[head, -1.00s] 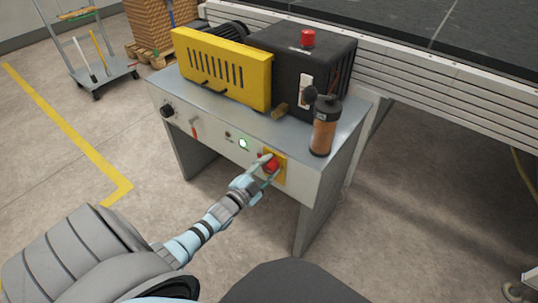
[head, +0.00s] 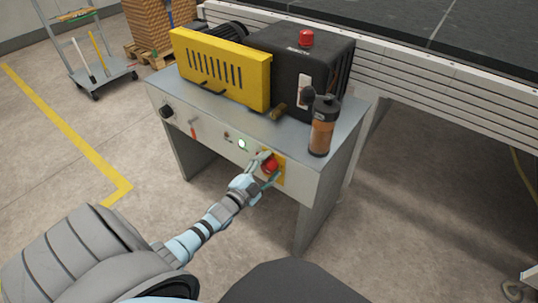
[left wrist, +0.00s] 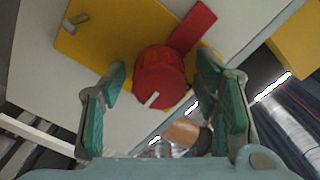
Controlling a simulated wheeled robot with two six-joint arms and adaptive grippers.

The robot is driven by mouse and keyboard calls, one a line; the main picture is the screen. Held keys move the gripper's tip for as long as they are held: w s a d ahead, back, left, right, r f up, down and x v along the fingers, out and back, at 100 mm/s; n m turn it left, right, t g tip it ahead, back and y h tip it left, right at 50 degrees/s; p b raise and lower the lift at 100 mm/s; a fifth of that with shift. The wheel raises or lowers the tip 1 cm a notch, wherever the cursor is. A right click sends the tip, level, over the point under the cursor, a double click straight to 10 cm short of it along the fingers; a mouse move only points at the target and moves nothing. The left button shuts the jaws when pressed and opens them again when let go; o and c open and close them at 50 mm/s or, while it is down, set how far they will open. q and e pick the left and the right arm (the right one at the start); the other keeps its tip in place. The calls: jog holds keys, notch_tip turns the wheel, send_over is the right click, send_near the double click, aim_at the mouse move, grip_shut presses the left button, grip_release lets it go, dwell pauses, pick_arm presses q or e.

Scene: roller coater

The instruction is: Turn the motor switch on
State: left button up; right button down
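The motor switch, a red rotary knob (head: 270,166) on a yellow plate (head: 280,173), is on the front panel of the grey machine table (head: 225,137). My left gripper (head: 264,170) is at the switch with its fingers apart. In the left wrist view the red knob (left wrist: 160,78) shows a white mark and a red bar pointing up and right. The green fingertips of my left gripper (left wrist: 165,95) are on either side of the knob, with visible gaps; they look open and not clamped on it. My right gripper is not in view.
The yellow-fronted motor unit (head: 220,70) sits behind.

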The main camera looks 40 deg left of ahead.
pick_arm(q)
jog(key=shift+s+f, duration=0.1)
jog(key=shift+s, duration=0.2)
jog(key=s, duration=1.1)
jog(key=shift+s, duration=0.25)
jog(key=shift+d, duration=0.1)
